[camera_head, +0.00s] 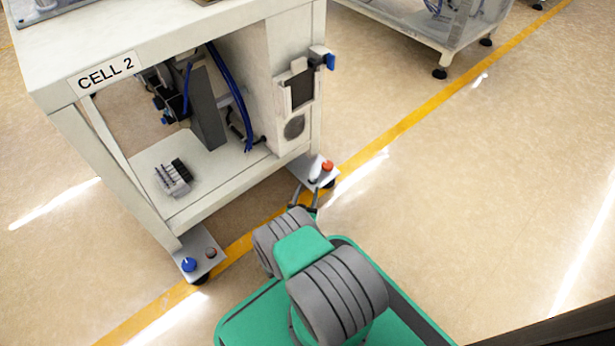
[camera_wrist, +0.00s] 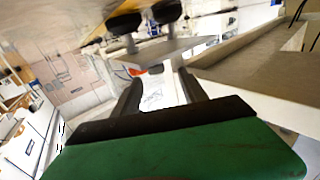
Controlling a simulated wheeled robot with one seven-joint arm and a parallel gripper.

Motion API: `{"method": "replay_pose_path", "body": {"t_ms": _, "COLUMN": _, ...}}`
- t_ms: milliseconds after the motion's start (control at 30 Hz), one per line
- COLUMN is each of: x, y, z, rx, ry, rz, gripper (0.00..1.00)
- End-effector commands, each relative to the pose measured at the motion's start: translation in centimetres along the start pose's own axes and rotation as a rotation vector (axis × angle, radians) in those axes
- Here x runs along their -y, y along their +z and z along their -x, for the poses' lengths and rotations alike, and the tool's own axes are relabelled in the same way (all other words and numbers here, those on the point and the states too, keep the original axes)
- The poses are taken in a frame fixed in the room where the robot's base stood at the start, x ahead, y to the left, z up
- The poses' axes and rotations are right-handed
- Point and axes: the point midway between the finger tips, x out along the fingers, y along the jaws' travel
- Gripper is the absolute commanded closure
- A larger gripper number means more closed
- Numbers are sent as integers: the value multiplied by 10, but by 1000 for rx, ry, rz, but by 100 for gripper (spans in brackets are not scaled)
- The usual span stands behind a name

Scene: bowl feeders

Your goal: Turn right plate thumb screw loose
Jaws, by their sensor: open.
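The right plate (camera_head: 306,168) is a small light plate at the cell's right foot. A red knob (camera_head: 328,166) and a small grey part (camera_head: 315,178) stand on it; I cannot tell for sure which is the thumb screw. My gripper (camera_head: 305,193) is open, close to the plate's near edge. The wrist view is upside down: the plate (camera_wrist: 170,49) lies just beyond my open fingers (camera_wrist: 160,82), and the red-orange knob (camera_wrist: 153,70) shows between them. The grey part is hard to make out there. I see no contact.
The left plate (camera_head: 207,242) carries a blue knob (camera_head: 189,264) and a small brownish knob (camera_head: 210,252). The white CELL 2 frame (camera_head: 110,165) rises behind both plates. Black casters (camera_wrist: 124,23) show past the right plate. The floor to the right (camera_head: 470,190) is clear.

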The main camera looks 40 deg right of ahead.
Motion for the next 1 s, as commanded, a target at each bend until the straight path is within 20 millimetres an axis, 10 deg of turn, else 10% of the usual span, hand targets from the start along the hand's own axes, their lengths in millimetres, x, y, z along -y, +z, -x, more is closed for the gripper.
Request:
{"method": "replay_pose_path", "body": {"t_ms": 367, "x": -8, "y": 0, "z": -67, "rx": -1, "ry": 15, "rz": -3, "gripper": 50}}
{"method": "replay_pose_path", "body": {"t_ms": 667, "x": -5, "y": -2, "z": -71, "rx": 0, "ry": 10, "rz": -1, "gripper": 50}}
{"method": "replay_pose_path", "body": {"t_ms": 1000, "x": -5, "y": -2, "z": -71, "rx": 0, "ry": 9, "rz": -1, "gripper": 77}}
